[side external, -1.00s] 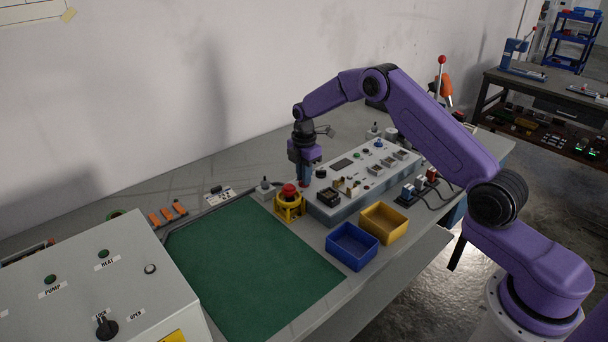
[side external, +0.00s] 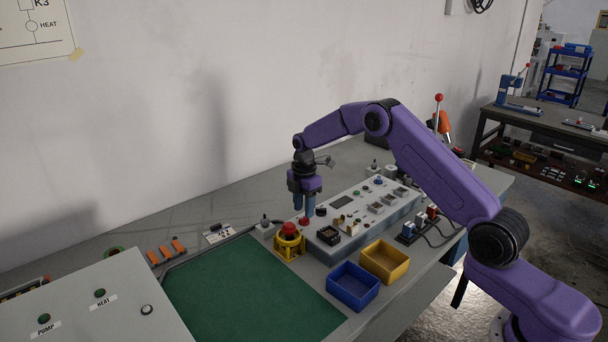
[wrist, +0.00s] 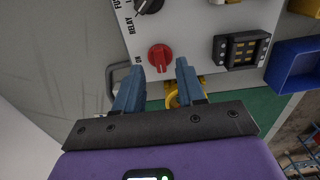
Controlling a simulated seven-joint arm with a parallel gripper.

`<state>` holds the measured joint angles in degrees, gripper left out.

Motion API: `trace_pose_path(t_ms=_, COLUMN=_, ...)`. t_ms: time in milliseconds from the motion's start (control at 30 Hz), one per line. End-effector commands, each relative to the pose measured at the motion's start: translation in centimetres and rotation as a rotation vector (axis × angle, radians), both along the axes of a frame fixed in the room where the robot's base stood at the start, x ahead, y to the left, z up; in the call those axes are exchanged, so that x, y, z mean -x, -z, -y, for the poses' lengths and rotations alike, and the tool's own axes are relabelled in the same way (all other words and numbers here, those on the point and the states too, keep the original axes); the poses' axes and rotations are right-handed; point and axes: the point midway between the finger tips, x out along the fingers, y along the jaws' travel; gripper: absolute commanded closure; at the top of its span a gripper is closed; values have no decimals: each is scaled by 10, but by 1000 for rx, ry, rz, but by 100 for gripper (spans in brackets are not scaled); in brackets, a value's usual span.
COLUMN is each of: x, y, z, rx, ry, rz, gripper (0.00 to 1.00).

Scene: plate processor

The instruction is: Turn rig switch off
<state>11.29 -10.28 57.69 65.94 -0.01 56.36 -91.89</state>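The rig switch appears to be the red knob (wrist: 160,57) at the panel's near edge in the wrist view, with an "ON" label on its left. Its ridge runs roughly up and down in that view; which setting it marks is too small to tell. In the side view the red knob (side external: 304,220) is just below my fingers. My gripper (wrist: 157,73) is open, with one blue finger to each side and the knob between and just beyond the tips. The side view shows my gripper (side external: 304,208) pointing down, with nothing held.
A black knob (wrist: 148,4) and a black socket block (wrist: 240,50) share the panel (side external: 372,212). A yellow-collared red emergency button (side external: 289,230) stands close by. The blue bin (side external: 352,287) and yellow bin (side external: 385,261) are in front. The green mat (side external: 245,290) is clear.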

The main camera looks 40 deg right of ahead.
Motion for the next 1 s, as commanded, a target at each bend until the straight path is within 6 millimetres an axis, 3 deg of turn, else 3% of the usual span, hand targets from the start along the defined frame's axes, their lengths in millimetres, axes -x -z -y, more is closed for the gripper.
trace_pose_path(t_ms=300, x=-1, y=-69, z=0, rx=0, ry=-1, rz=6, gripper=61)
trace_pose_path(t_ms=600, x=0, y=-126, z=0, rx=0, ry=-1, rz=5, gripper=61)
trace_pose_path(t_ms=800, x=0, y=-146, z=0, rx=0, ry=-1, rz=1, gripper=61)
trace_pose_path(t_ms=1000, x=0, y=-151, z=0, rx=0, ry=-1, rz=1, gripper=61)
